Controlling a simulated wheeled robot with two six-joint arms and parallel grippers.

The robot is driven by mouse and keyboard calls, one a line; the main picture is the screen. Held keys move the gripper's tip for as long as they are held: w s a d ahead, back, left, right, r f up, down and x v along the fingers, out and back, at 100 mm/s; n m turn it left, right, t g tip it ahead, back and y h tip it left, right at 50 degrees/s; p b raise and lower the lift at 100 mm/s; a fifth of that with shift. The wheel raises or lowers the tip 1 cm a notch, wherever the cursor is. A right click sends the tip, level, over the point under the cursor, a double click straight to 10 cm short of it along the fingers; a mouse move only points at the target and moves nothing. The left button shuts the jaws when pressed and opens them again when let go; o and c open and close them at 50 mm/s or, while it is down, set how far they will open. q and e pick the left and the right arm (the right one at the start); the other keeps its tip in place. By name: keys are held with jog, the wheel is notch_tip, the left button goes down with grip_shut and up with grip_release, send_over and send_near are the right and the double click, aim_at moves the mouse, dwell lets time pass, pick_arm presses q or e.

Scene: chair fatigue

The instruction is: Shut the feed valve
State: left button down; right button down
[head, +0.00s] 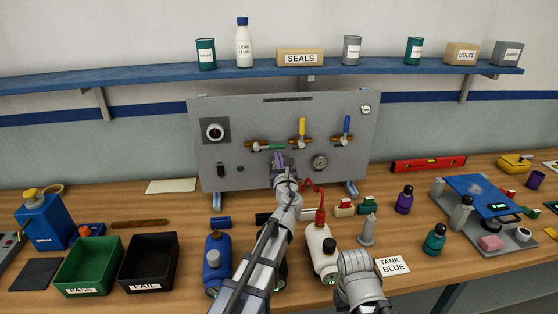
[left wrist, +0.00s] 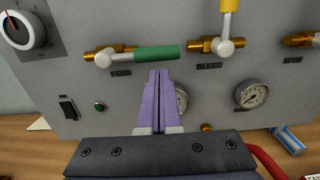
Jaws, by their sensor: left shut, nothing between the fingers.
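The feed valve (left wrist: 104,56) is on the grey panel, with brass fittings and a label below that seems to read FEED. Its green handle (left wrist: 156,53) lies level, pointing right from the pivot. The green handle also shows in the head view (head: 276,147). My left gripper (head: 280,157) is in front of the panel with its purple fingers shut and empty. In the left wrist view the fingertips (left wrist: 158,73) appear just below the green handle; I cannot tell whether they touch it. Part of my right arm shows at the lower middle of the head view, but no right fingers show.
A yellow-handled valve (head: 302,128) and a blue-handled valve (head: 346,126) stand with handles up to the right. A gauge (left wrist: 251,94), a dial (left wrist: 22,29) and a switch (left wrist: 68,107) share the panel. Bottles, a green bin (head: 62,277) and a black bin (head: 123,277) crowd the bench.

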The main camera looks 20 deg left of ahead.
aim_at(279, 145)
pick_arm(q)
jog(key=shift+d+r+n+p, duration=0.15)
jog(key=shift+r+n+p, duration=0.4)
jog(key=shift+n, duration=0.25)
notch_tip(279, 145, up, 2)
jog(key=n+p, duration=0.2)
jog(key=n, duration=0.1)
jog(key=shift+w+r, duration=0.1)
jog(key=shift+r, duration=0.1)
jog(key=s+a+r+n+g+p, duration=0.1)
jog(key=a+r+n+p, duration=0.3)
jog(key=n, duration=0.9)
notch_tip(279, 145, up, 2)
jog(key=s+p, duration=0.1)
jog(key=p, duration=0.2)
jog(key=shift+y, duration=0.3)
jog(key=shift+a+r, duration=0.1)
jog(key=shift+a, duration=0.2)
jog(key=shift+d, duration=0.1)
